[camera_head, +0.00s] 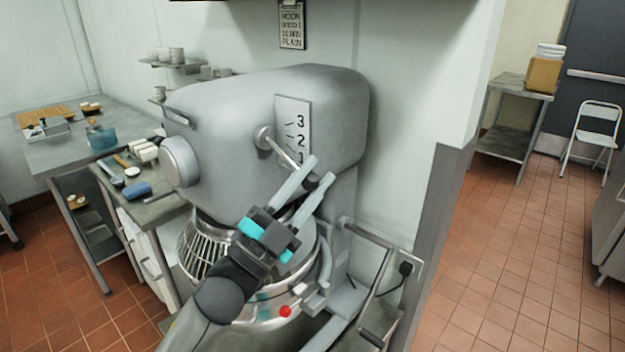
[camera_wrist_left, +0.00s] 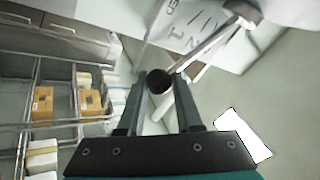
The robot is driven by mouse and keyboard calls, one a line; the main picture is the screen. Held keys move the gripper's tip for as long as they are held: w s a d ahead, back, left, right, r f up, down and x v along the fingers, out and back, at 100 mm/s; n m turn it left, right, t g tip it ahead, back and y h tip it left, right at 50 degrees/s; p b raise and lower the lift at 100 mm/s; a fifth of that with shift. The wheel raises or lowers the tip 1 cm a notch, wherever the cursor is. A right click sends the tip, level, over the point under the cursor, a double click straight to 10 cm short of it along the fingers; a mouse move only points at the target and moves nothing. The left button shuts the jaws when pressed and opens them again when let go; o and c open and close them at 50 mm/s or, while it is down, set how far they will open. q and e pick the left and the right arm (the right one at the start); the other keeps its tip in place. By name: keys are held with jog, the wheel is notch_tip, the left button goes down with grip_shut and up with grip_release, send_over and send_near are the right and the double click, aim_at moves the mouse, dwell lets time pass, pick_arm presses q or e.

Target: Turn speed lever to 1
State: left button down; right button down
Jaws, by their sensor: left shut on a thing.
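The large grey mixer (camera_head: 240,100) stands in the middle of the head view. Its side carries a white speed plate (camera_head: 293,118) marked 3, 2, 1 from top to bottom. The speed lever (camera_head: 282,152) is a metal rod slanting down and right from its pivot, across the lower plate near the 1. My left gripper (camera_head: 320,169) is shut on the lever's dark knob. The left wrist view shows the knob (camera_wrist_left: 160,82) between the two fingers, with the rod (camera_wrist_left: 205,45) running up right. The plate (camera_wrist_left: 190,25) shows only partly there. My right gripper is not in view.
A worktable (camera_head: 75,145) with several items is at left. A sign (camera_head: 292,25) hangs above.

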pick_arm(q)
jog(key=c, duration=0.7)
grip_release()
jog(key=shift+w+a+f, duration=0.1)
jog(key=shift+w+a, duration=0.05)
jog(key=shift+o, duration=0.6)
jog(key=b+v, duration=0.3)
jog(key=v, duration=1.2)
